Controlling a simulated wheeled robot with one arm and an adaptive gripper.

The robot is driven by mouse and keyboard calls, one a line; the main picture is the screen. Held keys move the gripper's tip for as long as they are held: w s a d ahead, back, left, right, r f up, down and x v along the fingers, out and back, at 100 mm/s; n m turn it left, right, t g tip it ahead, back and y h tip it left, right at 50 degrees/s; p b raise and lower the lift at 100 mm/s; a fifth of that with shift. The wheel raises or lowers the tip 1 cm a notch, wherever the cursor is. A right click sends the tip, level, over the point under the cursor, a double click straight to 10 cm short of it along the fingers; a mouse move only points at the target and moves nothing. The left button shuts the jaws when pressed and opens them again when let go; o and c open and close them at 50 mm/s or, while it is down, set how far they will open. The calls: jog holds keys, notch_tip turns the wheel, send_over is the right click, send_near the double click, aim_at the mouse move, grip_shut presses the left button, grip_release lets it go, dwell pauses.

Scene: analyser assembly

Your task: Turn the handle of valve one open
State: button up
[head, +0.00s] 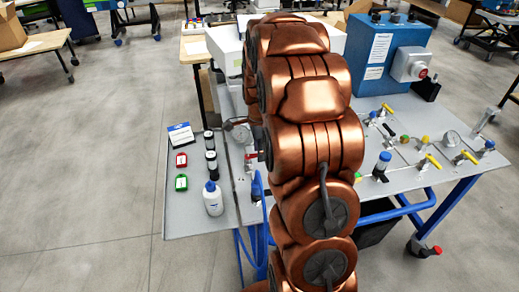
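My copper-coloured arm fills the middle of the head view and reaches over the workbench (395,184). My gripper is not visible; my arm links block that part of the bench. Several yellow valve handles show on the right side of the bench, among them one near the front (433,161), one to its right (468,157) and one farther back (387,108). A small red part (252,155) shows just left of my arm, next to a round gauge (238,121). I cannot tell which handle belongs to valve one.
A blue box unit (385,58) stands at the back right of the bench. The floor at left is clear.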

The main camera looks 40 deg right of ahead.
grip_shut()
jog(key=shift+w, duration=0.1)
dwell(0.3)
jog(key=n+b, duration=0.1)
jog(key=w+n+b, duration=0.1)
jog(key=n+b, duration=0.1)
jog(key=shift+d+f, duration=0.15)
jog(key=n+b, duration=0.1)
jog(key=n, duration=0.1)
jog(key=w+n+b, duration=0.1)
jog(key=n, duration=0.1)
jog(key=shift+w, duration=0.1)
jog(key=n, duration=0.2)
jog(key=w+n+b, duration=0.1)
jog(key=n+b, duration=0.1)
jog(key=n, duration=0.1)
jog(key=shift+w+a+n, duration=0.3)
jog(key=shift+w+a, duration=0.05)
jog(key=shift+w+a+r+n+b, duration=0.15)
jog(key=shift+a+n+b, duration=0.1)
jog(key=shift+n, duration=0.65)
jog(key=shift+w+a+n+b, duration=0.15)
jog(key=shift+w+a+n, duration=0.05)
jog(key=shift+n, duration=0.7)
jog(key=shift+w+a+r+n+b, duration=0.15)
jog(key=shift+a+n+b, duration=0.1)
jog(key=shift+n, duration=0.65)
jog(key=shift+f, duration=0.1)
grip_release()
